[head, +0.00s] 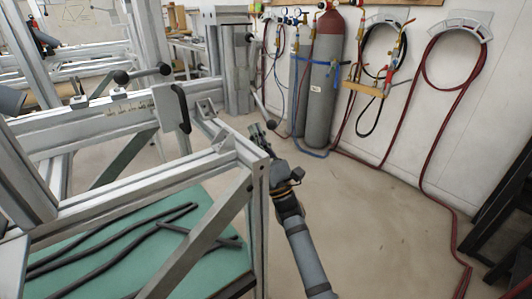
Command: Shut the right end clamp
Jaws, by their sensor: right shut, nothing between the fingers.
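The frame jig is a pale metal frame with a long beam (112,110) running across the left half. At its right end a thin lever (260,106) slants down to a black ball knob, seemingly the right end clamp's handle. I cannot tell how the clamp's jaw stands. My right gripper (257,131) is shut and empty, just below the knob and right of the frame's corner. I cannot tell whether it touches the knob. My left gripper is not in view.
Dark bars lie on a green shelf (206,262). Gas cylinders (318,90) and hoses stand along the wall. Bare floor (375,215) lies right of my right arm.

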